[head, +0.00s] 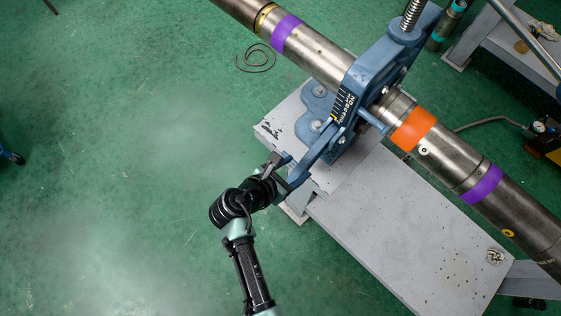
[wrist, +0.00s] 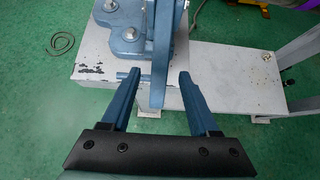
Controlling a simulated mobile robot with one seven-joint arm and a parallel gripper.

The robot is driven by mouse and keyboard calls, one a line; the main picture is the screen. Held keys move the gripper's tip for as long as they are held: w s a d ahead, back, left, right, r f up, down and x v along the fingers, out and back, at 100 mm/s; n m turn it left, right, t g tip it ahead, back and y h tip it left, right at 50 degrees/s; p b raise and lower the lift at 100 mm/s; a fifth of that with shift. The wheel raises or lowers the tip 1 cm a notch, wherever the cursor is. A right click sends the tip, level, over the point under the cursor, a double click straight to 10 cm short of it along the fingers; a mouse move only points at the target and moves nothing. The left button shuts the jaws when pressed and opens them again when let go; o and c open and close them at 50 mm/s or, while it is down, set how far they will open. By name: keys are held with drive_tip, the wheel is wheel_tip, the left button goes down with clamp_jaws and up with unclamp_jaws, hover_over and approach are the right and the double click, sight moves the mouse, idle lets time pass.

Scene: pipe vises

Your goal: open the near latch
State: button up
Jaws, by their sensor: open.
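The near latch is a blue lever arm (head: 320,149) reaching out from the blue pipe vise (head: 372,78) toward my gripper. In the wrist view the lever (wrist: 160,48) hangs down between the two blue fingers. A short blue peg (wrist: 122,76) shows to its left, by the left fingertip. My gripper (head: 288,168), also in the wrist view (wrist: 160,75), is open, with one finger on each side of the lever. A gap shows between the lever and the right finger. I cannot tell whether the left finger touches the lever or peg.
A long steel pipe (head: 325,65) with purple and orange bands runs through the vise. The vise is bolted to a grey bench (head: 400,225), whose edge lies close to my gripper. A dark coil (head: 256,58) lies on the green floor.

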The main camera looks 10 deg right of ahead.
drive_tip(key=v, duration=0.7)
idle(0.4)
